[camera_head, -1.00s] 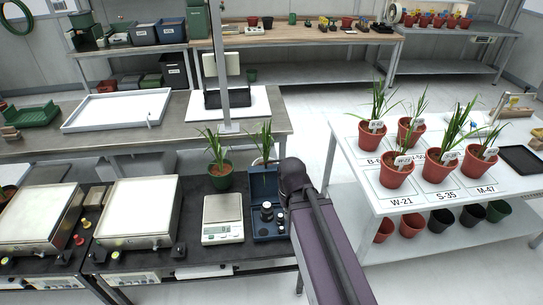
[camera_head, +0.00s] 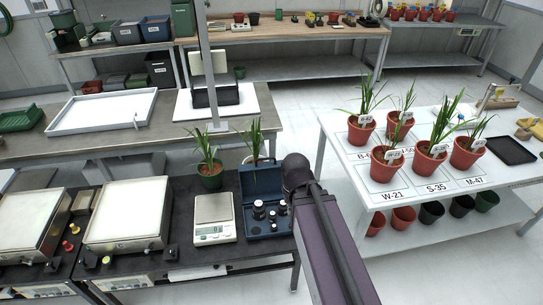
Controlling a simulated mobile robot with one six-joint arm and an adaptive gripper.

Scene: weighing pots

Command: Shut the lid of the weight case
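The weight case (camera_head: 269,225) is a small dark blue box on the black bench. Its lid (camera_head: 262,181) stands open at the back of the case. Several dark and metal weights (camera_head: 259,210) stand in the case's tray. My arm reaches in from the bottom right, and its dark rounded joint is just right of the lid. My gripper is not visible; the arm's own links hide it or it is out of frame. I cannot tell whether anything touches the lid.
A small scale (camera_head: 214,218) stands just left of the case. A green pot with a plant (camera_head: 209,172) and a pale pot (camera_head: 252,158) stand behind. A white table (camera_head: 338,146) with several potted plants is on the right. Two large balances (camera_head: 127,213) fill the left of the bench.

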